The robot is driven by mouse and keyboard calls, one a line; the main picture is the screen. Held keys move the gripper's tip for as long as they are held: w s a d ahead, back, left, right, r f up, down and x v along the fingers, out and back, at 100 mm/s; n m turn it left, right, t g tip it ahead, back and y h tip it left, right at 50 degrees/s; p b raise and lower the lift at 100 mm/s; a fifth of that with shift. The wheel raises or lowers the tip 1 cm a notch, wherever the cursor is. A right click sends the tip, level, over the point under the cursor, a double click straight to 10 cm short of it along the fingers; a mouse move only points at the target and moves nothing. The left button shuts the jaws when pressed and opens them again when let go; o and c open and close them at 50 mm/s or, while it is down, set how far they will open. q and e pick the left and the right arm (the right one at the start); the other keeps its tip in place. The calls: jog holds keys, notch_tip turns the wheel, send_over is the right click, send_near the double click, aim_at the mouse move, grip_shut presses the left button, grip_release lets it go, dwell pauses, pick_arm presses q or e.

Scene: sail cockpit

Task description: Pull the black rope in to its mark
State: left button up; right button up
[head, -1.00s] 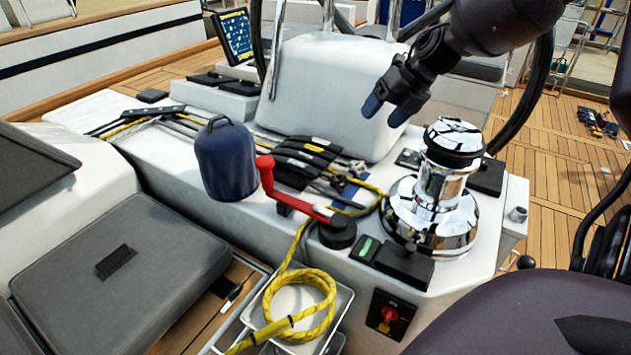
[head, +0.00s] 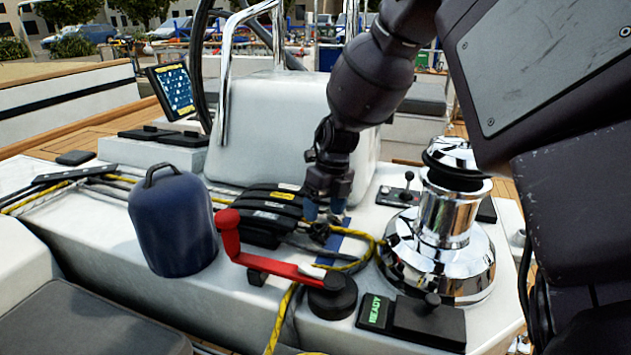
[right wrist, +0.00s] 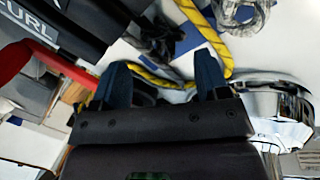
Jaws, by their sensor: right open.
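A dark, ropelike piece (head: 319,233), probably the black rope, lies below my right gripper (head: 324,208), just right of the black rope clutches (head: 268,208). It also shows in the right wrist view (right wrist: 157,40) as a dark bunch beyond the fingers. My right gripper is open, fingers pointing down, with nothing seen between them; it also shows in the right wrist view (right wrist: 163,85). I cannot tell whether it touches the rope. No mark on the black rope can be made out. The chrome winch (head: 447,222) stands to the right. My left gripper is not in view.
A yellow rope (head: 372,243) curves close to the winch and also shows in the right wrist view (right wrist: 160,78). A red crank handle (head: 265,262) lies in front of the clutches. A small display (head: 374,310) reads READY.

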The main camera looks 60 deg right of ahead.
aim_at(321, 225)
pick_arm(q)
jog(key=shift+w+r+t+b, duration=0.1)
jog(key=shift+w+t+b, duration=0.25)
jog(key=shift+b, duration=0.35)
pick_arm(e)
jog(key=f, duration=0.3)
jog(key=a+f, duration=0.1)
jog(key=f, duration=0.1)
jog(key=shift+w+f, duration=0.2)
jog(key=shift+f, duration=0.1)
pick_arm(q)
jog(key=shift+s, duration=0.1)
